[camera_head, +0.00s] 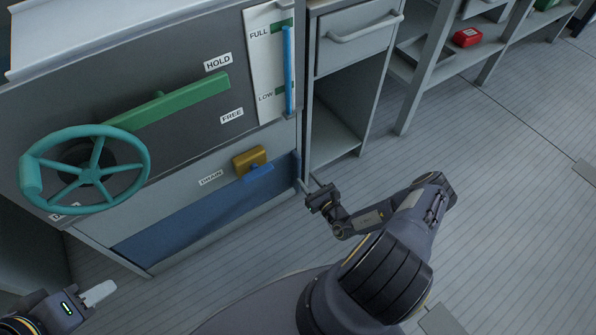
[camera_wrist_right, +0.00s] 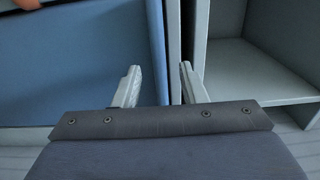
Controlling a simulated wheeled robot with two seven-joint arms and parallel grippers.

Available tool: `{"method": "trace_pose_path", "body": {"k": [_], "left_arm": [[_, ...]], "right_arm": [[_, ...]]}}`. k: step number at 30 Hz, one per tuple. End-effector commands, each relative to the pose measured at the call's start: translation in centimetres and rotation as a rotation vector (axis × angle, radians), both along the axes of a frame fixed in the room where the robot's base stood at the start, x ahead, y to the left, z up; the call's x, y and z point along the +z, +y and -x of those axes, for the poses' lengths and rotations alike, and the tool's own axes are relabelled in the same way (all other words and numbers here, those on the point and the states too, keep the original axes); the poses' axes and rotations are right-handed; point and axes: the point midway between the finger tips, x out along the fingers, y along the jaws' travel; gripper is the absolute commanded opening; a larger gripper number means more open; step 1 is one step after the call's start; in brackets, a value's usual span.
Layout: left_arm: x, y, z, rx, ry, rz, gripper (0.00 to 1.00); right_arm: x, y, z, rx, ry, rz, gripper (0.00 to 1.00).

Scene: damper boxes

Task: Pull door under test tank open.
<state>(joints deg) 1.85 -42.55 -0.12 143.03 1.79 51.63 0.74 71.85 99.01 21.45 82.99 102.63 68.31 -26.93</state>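The test tank's lower front has a blue door panel (camera_head: 205,218) below the drain label. My right gripper (camera_head: 310,188) is low at the tank's right corner. In its wrist view the right gripper (camera_wrist_right: 160,68) is open, its fingers on either side of the door's right edge and the grey frame; contact cannot be told. My left gripper (camera_head: 110,287) is at the lower left, away from the door; its finger gap cannot be made out.
A teal handwheel (camera_head: 92,170), a green lever (camera_head: 170,103) and a yellow drain valve (camera_head: 250,160) project from the tank front. A grey cabinet (camera_head: 335,130) with an open lower bay (camera_wrist_right: 270,60) stands close to the right.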

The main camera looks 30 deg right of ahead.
Motion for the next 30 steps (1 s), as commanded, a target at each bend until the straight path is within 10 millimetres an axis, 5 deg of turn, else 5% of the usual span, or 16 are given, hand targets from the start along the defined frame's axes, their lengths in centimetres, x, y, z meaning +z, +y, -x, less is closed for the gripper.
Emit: {"method": "trace_pose_path", "body": {"k": [9,21,30], "left_arm": [[-1.7,0.0,0.0,0.0,0.0,0.0,0.36],[-1.8,0.0,0.0,0.0,0.0,0.0,0.36],[-1.8,0.0,0.0,0.0,0.0,0.0,0.36]], "right_arm": [[-0.1,0.4,-4.9,0.005,-0.002,0.002,0.38],[0.1,0.5,-5.9,0.005,-0.001,0.001,0.38],[0.1,0.6,-5.9,0.005,-0.001,0.001,0.0]]}}
